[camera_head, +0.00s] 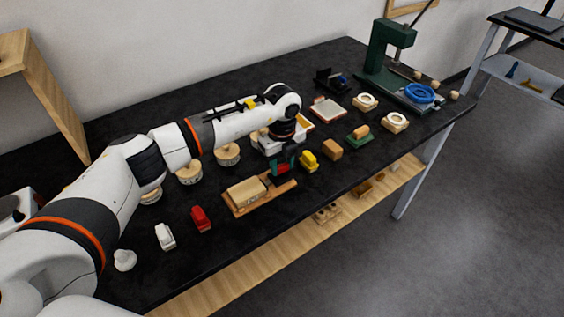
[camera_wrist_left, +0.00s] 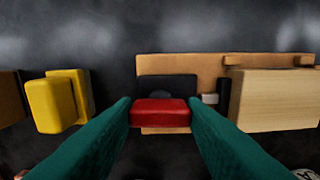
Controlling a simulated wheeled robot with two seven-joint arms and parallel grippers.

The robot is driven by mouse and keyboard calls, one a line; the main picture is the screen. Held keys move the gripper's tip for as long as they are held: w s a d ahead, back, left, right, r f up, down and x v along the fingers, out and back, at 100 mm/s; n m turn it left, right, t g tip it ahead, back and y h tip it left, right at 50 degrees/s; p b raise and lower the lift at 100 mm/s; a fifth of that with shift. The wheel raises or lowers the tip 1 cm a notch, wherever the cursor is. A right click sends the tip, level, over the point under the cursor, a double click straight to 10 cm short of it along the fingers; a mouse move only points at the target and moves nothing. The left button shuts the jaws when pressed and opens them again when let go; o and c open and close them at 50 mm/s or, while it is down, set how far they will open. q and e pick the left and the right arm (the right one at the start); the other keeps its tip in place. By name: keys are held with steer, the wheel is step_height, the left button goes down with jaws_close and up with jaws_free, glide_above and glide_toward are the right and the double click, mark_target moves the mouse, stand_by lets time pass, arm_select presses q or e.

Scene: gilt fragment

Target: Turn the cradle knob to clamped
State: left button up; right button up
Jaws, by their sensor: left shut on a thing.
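The cradle is a wooden board (camera_head: 266,203) near the front middle of the black table, with a pale wood block (camera_head: 246,191) on it. In the left wrist view the board (camera_wrist_left: 205,66) runs across, with the block (camera_wrist_left: 270,98) at right. A red knob (camera_wrist_left: 160,112) sits before a dark plate (camera_wrist_left: 165,83) beside the block. My left gripper (camera_head: 284,168) is pointed down at this end of the cradle. Its green fingers (camera_wrist_left: 160,113) are shut on the red knob, one at each end. The knob's setting cannot be read. My right gripper is not in view.
A yellow object (camera_head: 308,161) stands close to the gripper; it also shows in the left wrist view (camera_wrist_left: 57,101). Red (camera_head: 201,218) and white (camera_head: 165,236) pieces stand left of the cradle. Round wooden pieces lie behind, partly under my arm. A green press (camera_head: 387,45) stands far right.

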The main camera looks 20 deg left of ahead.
mark_target(282, 165)
arm_select(q)
steer(key=shift+r, duration=0.1)
stand_by(0.4)
steer(key=o, duration=1)
step_height(282, 165, up, 12)
steer(key=b, duration=0.2)
steer(key=shift+b, duration=0.4)
